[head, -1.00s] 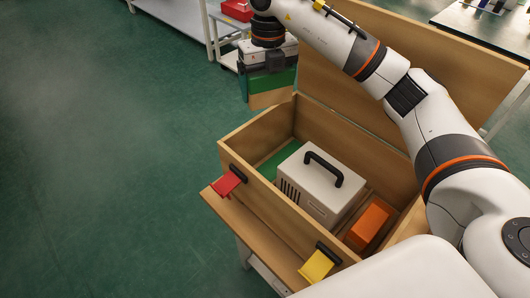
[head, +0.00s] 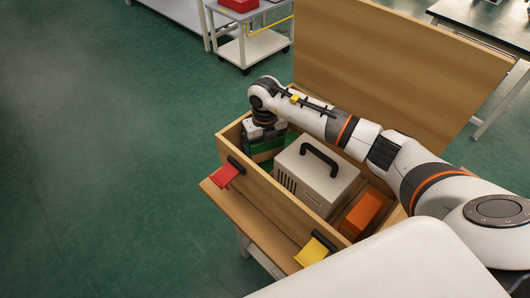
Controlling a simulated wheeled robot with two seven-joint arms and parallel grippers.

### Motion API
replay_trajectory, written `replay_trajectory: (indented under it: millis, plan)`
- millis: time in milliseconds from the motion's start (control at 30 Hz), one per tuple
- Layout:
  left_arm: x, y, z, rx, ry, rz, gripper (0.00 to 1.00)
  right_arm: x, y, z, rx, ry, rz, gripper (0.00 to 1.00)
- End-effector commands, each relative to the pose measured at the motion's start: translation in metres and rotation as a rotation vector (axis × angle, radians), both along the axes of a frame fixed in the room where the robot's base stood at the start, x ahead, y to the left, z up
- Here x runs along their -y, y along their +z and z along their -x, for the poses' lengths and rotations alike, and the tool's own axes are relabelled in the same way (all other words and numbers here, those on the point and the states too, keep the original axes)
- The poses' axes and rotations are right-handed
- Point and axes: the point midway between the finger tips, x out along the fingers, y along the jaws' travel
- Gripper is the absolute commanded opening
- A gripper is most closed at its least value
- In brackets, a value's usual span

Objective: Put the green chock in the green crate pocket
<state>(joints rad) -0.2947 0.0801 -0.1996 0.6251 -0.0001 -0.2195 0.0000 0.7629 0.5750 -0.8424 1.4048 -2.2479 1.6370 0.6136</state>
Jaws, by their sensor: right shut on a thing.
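My right gripper (head: 266,134) points down inside the wooden crate (head: 262,207), at its far left corner. It is shut on the green chock (head: 264,146), which shows only in part below the jaws. The green crate pocket lies in that same corner, beside the grey-white case; the gripper, chock and crate wall hide most of it. I cannot tell whether the chock touches the pocket floor. My left gripper is not in view.
The white case (head: 315,178) with a black handle fills the crate's middle. An orange block (head: 367,212) sits at its right. Red (head: 224,176) and yellow (head: 315,251) latches stick out in front. The raised lid (head: 400,70) stands behind. A white cart (head: 252,47) stands farther back.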

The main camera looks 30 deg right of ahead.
Motion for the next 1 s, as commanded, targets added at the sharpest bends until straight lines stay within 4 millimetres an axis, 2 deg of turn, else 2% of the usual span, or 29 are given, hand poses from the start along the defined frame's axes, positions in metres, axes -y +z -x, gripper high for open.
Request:
replay_trajectory:
  millis: [167,400,800,833,867,1000]
  plan:
    - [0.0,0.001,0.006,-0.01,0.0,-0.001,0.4,0.0,-0.014,0.0,0.0,-0.002,0.0,0.58]
    - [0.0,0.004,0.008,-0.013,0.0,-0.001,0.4,0.0,-0.046,0.0,0.0,-0.002,-0.001,0.58]
    - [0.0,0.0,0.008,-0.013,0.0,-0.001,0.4,0.0,-0.052,-0.001,0.002,-0.001,0.0,0.58]
    - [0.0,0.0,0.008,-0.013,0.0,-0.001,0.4,0.0,-0.052,0.0,0.002,-0.001,0.0,0.94]
    - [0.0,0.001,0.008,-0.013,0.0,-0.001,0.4,0.0,-0.051,0.0,0.001,-0.001,0.0,0.99]
    - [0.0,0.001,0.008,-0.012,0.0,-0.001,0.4,0.0,-0.051,0.0,0.001,-0.001,0.0,1.0]
